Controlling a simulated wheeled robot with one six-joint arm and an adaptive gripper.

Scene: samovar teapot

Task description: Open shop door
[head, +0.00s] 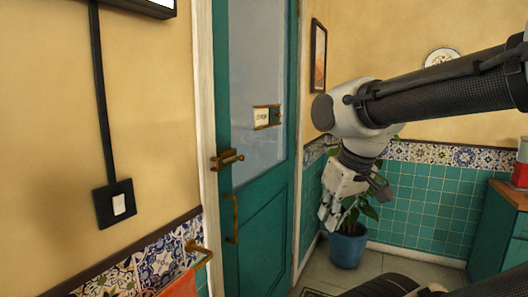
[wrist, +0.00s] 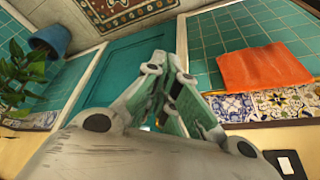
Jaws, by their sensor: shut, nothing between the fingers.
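The teal shop door (head: 259,230) stands left of centre in the head view and looks shut in its pale frame. It has a glass pane with a small sign (head: 262,117). A brass lever handle (head: 227,159) and a brass pull bar (head: 233,218) sit near its left edge. My gripper (head: 327,222) hangs to the right of the door, pointing down, apart from the handle. Its fingers are shut and empty. In the wrist view my gripper (wrist: 168,62) shows with the teal door (wrist: 112,62) behind it; the lever handle is not clear there.
A potted plant in a blue pot (head: 347,246) stands behind my gripper; the pot also shows in the wrist view (wrist: 49,40). An orange cloth (head: 180,287) hangs from a brass rail (head: 200,252) left of the door. A teal cabinet (head: 498,235) is at right.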

